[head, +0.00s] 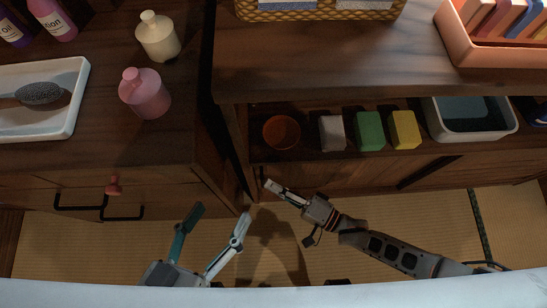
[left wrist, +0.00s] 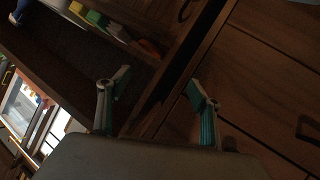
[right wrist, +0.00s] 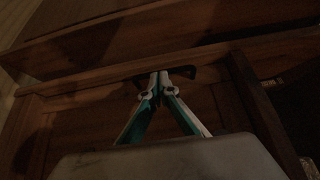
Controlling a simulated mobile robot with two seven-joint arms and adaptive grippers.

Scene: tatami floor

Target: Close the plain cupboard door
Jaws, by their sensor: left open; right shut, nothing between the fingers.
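The plain wooden cupboard door (head: 340,174) is in the low front below the open shelf in the head view, and its framed panel (right wrist: 80,120) shows in the right wrist view. A dark handle (right wrist: 182,72) is on it. I cannot tell how far the door stands open. My right gripper (head: 268,184) is shut and empty, its tips close to the handle; it also shows in the right wrist view (right wrist: 158,76). Whether they touch is unclear. My left gripper (head: 221,211) is open and empty, in front of the left cabinet's corner; its fingers also show in the left wrist view (left wrist: 155,88).
The shelf holds a brown cup (head: 281,132), a grey block (head: 332,133), a green block (head: 370,131), a yellow block (head: 406,130) and a pale bin (head: 470,137). Tatami (head: 400,213) is open in front.

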